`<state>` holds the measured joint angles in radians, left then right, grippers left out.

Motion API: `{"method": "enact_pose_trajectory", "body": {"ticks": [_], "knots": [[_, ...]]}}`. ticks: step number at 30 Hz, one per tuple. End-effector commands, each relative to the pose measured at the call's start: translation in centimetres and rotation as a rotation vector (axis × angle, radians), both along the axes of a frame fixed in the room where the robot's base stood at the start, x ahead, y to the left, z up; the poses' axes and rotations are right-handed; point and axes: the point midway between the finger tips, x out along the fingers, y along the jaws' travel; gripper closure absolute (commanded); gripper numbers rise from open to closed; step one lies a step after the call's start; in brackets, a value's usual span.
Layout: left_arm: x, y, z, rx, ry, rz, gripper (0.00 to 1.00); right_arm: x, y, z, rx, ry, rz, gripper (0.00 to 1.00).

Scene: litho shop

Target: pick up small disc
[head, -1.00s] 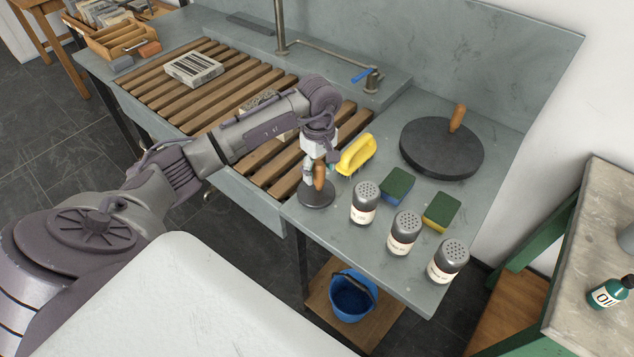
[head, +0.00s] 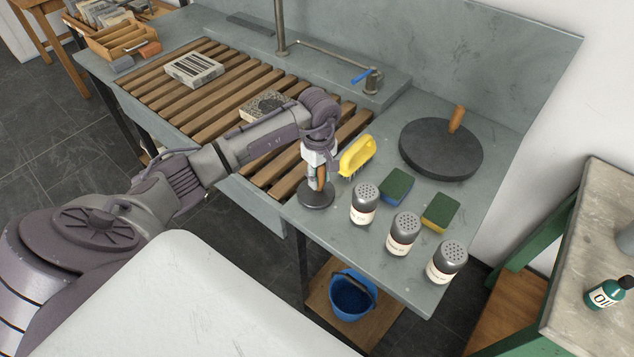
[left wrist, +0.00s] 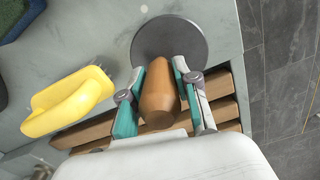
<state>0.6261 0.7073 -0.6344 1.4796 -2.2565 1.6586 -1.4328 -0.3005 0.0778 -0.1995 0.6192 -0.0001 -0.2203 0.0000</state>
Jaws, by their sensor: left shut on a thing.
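The small disc (head: 316,196) is a dark grey round plate with an upright wooden handle. It sits at the front edge of the grey counter, beside the wooden slats. My left gripper (head: 319,180) is over it, shut on the wooden handle. In the left wrist view the small disc (left wrist: 170,42) shows beyond the handle (left wrist: 159,92), which is between the two teal-padded fingers of my left gripper (left wrist: 158,90). The disc appears to rest on the counter; I cannot tell if there is a gap beneath. My right gripper is not in view.
A yellow brush (head: 357,156) stands close to the right of the gripper. Shakers (head: 364,204) and two sponges (head: 397,186) are to the right. A larger disc with a handle (head: 441,150) lies behind. A blue bucket (head: 352,296) is below the counter.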

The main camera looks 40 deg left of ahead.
Motion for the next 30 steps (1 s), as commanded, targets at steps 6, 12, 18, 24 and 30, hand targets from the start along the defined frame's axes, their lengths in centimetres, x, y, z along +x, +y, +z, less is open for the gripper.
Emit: {"method": "enact_pose_trajectory", "body": {"ticks": [6,12,18,24,30], "knots": [[0.2,0.0,0.3,-0.002,-0.008,0.0,1.0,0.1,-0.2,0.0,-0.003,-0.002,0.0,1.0],[0.3,0.0,1.1,-0.002,-0.01,-0.001,1.0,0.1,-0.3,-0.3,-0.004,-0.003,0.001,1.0],[0.3,0.1,4.3,0.0,-0.012,-0.001,1.0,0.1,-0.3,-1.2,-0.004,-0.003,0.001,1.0],[0.2,0.1,7.8,0.0,-0.01,0.0,1.0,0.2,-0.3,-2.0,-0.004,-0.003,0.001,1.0],[0.2,0.0,9.8,-0.001,-0.007,0.0,1.0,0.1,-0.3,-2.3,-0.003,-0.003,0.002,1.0]]}}
